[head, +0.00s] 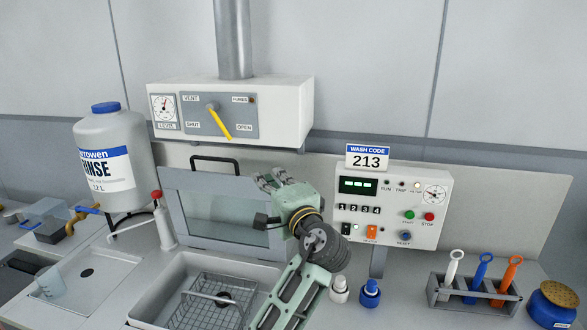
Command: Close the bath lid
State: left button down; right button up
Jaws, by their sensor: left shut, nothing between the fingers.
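The bath lid (213,232) is a grey-framed, see-through panel standing raised, leaning back behind the bath. Its black handle (214,159) is at its top edge. The bath (162,277) is an open basin below it with a wire basket (208,308) inside. My left gripper (270,181) is shut and empty in front of the lid's upper right corner, covering part of the right edge. I cannot tell whether it touches the lid. My left forearm hides the right part of the bath. My right gripper is not in view.
A vent box (290,102) with a yellow lever hangs above. A control panel (418,192) stands to the right, with small bottles (370,293) below it. A rinse jug (113,150) and red-topped tap (160,215) stand left. A tool rack (474,301) is at far right.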

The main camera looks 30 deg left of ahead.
pick_arm(q)
jog(key=p+x, duration=0.1)
jog(key=x, duration=0.2)
jog(key=p+x, duration=0.1)
jog(key=x, duration=0.2)
jog(key=p+x, duration=0.1)
jog(key=x, duration=0.1)
jog(key=shift+w+a+f, duration=0.25)
jog(key=shift+a, duration=0.1)
jog(key=shift+x, duration=0.8)
jog(key=shift+d+f, duration=0.1)
jog(key=shift+f, duration=0.05)
